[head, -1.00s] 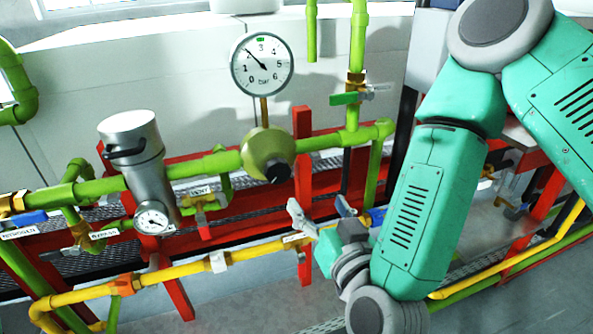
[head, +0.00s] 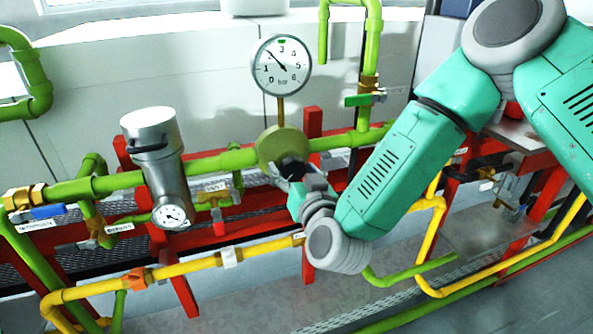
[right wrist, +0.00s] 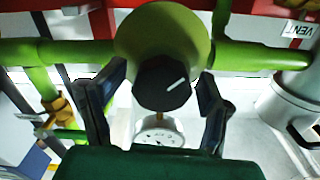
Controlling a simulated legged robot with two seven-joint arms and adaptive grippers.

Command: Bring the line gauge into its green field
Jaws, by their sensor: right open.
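The line gauge (head: 281,65) is a round white dial marked in bar, standing above the green pipe. Its needle points up and left, near the 2, left of the small green field at the top by the 3. Below it sits the regulator, an olive disc (head: 270,146) with a black knob (right wrist: 163,83) bearing a white mark. My right gripper (head: 290,182) is at the knob's front. In the right wrist view my right gripper (right wrist: 161,92) is open, with one finger on each side of the knob and visible gaps. My left gripper is not in view.
A silver canister (head: 157,155) with a small gauge (head: 173,216) stands left of the regulator. A yellow pipe (head: 200,263) runs below. A valve with a green handle (head: 364,99) is on the upper right pipe. Red frame bars stand behind.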

